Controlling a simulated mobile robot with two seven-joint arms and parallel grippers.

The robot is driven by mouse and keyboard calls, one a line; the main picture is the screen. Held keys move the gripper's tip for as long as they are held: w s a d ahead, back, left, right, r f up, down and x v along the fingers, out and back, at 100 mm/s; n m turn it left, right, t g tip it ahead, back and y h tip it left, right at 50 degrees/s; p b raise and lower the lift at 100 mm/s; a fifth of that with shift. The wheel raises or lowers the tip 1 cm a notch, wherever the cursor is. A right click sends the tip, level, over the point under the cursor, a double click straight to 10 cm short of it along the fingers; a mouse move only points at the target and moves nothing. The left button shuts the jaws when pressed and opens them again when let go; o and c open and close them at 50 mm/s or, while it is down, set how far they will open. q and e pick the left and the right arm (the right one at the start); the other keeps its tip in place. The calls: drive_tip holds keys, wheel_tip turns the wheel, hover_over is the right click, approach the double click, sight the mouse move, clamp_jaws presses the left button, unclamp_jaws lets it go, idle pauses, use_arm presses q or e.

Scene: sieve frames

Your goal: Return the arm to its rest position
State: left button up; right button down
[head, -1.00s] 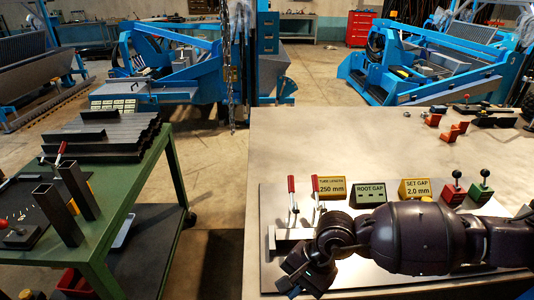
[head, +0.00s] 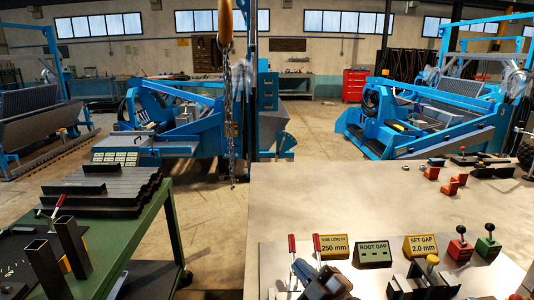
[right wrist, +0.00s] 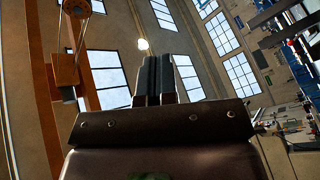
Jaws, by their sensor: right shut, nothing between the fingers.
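Most of the right arm is out of the head view. My left gripper is in neither view.
A green cart (head: 135,225) with dark bars (head: 110,190) stands left. The table's middle is clear.

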drive_tip(key=s+d+f+m+g+h, duration=0.1)
drive_tip(key=s+d+f+m+h, duration=0.3)
drive_tip(key=d+f+m, duration=0.3)
drive_tip(key=s+d+f+m+g+h, duration=0.1)
drive_tip(key=s+d+f+m+h, duration=0.35)
drive_tip(key=f, duration=0.45)
drive_tip(key=s+d+f+m+g+h, duration=0.1)
drive_tip(key=s+d+f+m, duration=0.1)
drive_tip(key=s+d+f, duration=0.2)
drive_tip(key=s+d+f+m+g+h, duration=0.1)
drive_tip(key=s+d+f, duration=0.3)
drive_tip(key=s, duration=0.6)
wheel_tip(320, 180, down, 3)
drive_tip(key=shift+s+d+r+m+g+h, duration=0.1)
drive_tip(key=shift+s+d+m+g+h, duration=0.25)
drive_tip(key=shift+d+m+g, duration=0.1)
drive_tip(key=shift+a, duration=0.1)
